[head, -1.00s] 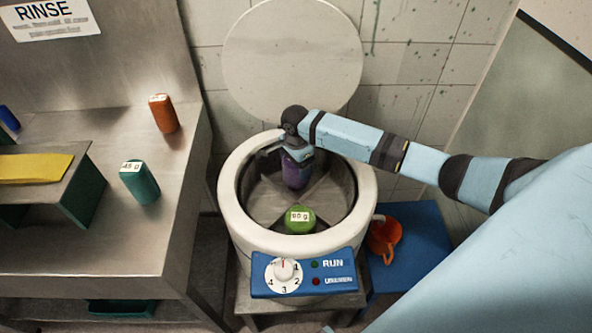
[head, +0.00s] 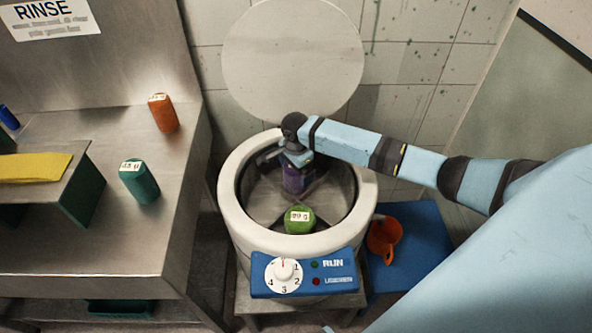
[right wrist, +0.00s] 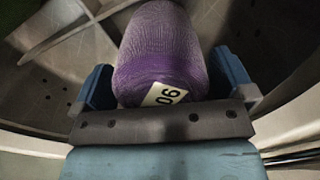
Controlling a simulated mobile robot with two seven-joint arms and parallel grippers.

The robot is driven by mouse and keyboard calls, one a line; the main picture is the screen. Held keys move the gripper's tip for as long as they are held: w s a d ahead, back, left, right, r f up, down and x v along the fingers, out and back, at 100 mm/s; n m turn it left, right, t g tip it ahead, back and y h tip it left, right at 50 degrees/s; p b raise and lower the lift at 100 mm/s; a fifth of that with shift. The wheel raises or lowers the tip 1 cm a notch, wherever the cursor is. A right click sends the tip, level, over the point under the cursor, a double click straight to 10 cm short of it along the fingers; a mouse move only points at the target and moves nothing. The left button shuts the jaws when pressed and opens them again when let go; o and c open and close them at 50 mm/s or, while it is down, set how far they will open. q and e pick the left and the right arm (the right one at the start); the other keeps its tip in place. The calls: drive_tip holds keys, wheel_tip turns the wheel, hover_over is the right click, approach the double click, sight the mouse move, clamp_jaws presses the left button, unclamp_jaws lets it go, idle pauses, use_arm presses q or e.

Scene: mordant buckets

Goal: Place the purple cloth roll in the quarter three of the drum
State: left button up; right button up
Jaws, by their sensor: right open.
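The purple cloth roll (head: 293,180) is inside the white-rimmed drum (head: 229,195), toward its back. My right gripper (head: 294,162) reaches down into the drum over the roll. In the right wrist view the roll (right wrist: 160,50) lies between the two blue fingers, its tag facing me, with a small gap beside the fingers. The gripper is open around it. Metal dividers part the drum's inside; which numbered quarter the roll is in I cannot tell. A green roll (head: 299,220) with a tag stands in the front of the drum. My left gripper is not in view.
A blue panel with a numbered dial (head: 284,271) is on the drum's front. The round lid (head: 292,60) stands open behind. An orange roll (head: 163,112) and a teal roll (head: 139,182) stand on the steel counter. An orange jug (head: 384,237) is at the right.

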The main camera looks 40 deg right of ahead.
wheel_tip(320, 180, up, 12)
drive_tip(key=shift+f+p, duration=0.25)
drive_tip(key=shift+p, duration=0.2)
